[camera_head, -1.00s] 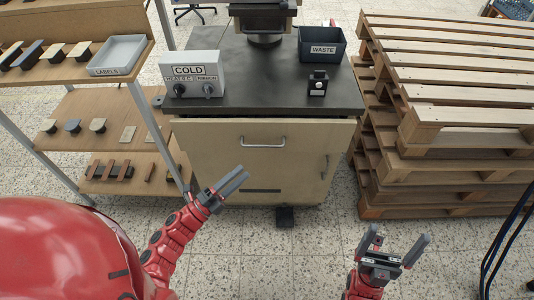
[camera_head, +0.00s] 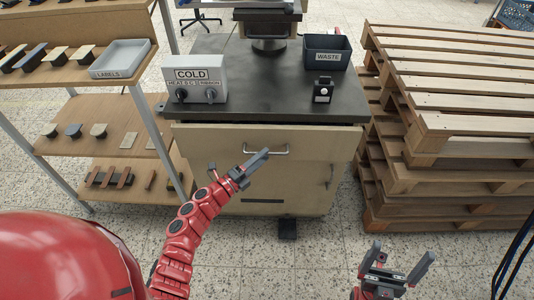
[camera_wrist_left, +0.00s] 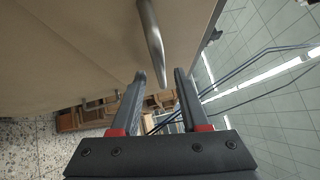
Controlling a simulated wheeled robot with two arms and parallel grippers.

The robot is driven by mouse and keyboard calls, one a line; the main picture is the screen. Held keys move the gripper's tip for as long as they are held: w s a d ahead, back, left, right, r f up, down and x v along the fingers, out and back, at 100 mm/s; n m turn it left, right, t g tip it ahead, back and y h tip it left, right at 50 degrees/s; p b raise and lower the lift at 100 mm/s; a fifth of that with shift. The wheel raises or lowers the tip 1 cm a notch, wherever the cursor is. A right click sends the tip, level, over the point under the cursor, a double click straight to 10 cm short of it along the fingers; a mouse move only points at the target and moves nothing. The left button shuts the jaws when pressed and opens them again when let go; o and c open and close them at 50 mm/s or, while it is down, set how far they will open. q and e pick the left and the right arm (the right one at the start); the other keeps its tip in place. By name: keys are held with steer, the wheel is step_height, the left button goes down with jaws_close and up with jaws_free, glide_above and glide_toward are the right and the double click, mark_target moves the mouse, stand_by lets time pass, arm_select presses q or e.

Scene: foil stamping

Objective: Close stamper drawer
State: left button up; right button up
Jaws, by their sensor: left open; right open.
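The stamper cabinet's drawer front (camera_head: 215,145) is a wide beige panel under the dark worktop. Its metal bar handle (camera_head: 281,154) is near its upper middle. I cannot tell how far the drawer stands out. My left gripper (camera_head: 257,157) is open at the left part of the handle. In the left wrist view the handle (camera_wrist_left: 152,38) reaches down between the two open fingertips (camera_wrist_left: 160,75); I cannot tell whether they touch it. My right gripper (camera_head: 402,253) is open and empty, low in front of the cabinet at the right.
The worktop (camera_head: 265,95) carries a COLD control box (camera_head: 195,75), a WASTE bin (camera_head: 327,52) and a small black device (camera_head: 322,90). Stacked wooden pallets (camera_head: 450,130) stand close on the right, and a shelf rack (camera_head: 95,120) on the left. Floor in front is free.

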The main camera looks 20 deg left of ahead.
arm_select(q)
steer(key=shift+x, duration=1.3)
steer(key=shift+s, duration=0.1)
jaws_close()
stand_by(0.4)
